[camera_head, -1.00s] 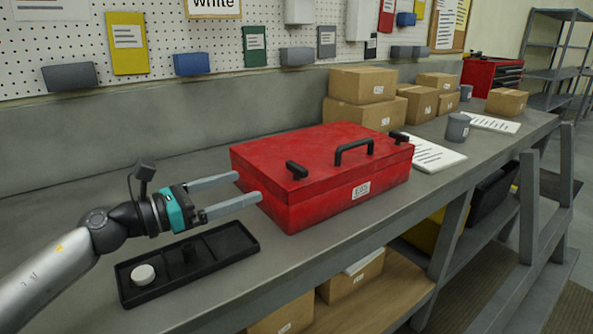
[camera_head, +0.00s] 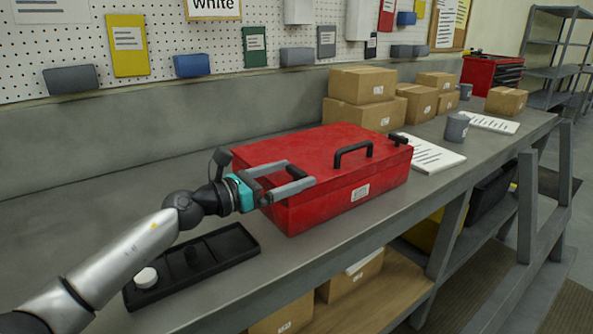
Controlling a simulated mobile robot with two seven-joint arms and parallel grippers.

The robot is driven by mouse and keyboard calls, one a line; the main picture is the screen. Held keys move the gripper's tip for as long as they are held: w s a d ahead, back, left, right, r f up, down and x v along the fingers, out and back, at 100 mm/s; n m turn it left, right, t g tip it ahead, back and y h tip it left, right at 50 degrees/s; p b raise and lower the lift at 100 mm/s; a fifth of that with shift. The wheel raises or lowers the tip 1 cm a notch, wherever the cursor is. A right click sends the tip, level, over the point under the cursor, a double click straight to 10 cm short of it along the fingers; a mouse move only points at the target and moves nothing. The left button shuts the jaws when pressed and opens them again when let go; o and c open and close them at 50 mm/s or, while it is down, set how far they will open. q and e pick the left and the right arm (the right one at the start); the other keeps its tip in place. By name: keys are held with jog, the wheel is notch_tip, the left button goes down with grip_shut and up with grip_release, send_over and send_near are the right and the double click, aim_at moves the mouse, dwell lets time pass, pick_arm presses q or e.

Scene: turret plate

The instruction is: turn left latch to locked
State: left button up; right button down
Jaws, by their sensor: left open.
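A closed red toolbox (camera_head: 345,195) stands on the workbench, with a black carry handle (camera_head: 353,150) on its lid. The black left latch (camera_head: 297,171) sits on the lid near the front left edge. The right latch (camera_head: 399,139) sits at the lid's far right end. My left gripper (camera_head: 301,172) is open over the left front of the toolbox. Its two grey fingers reach to either side of the left latch and partly hide it. I cannot tell whether the fingers touch the latch. My right gripper is not in view.
A black compartment tray (camera_head: 222,250) with a white round piece (camera_head: 146,278) lies at the front left, below my arm. Cardboard boxes (camera_head: 362,86), a grey cup (camera_head: 457,128) and paper sheets (camera_head: 430,153) stand behind and right of the toolbox.

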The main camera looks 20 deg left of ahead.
pick_arm(q)
jog(key=shift+x, duration=1)
jog(key=shift+c, duration=0.4)
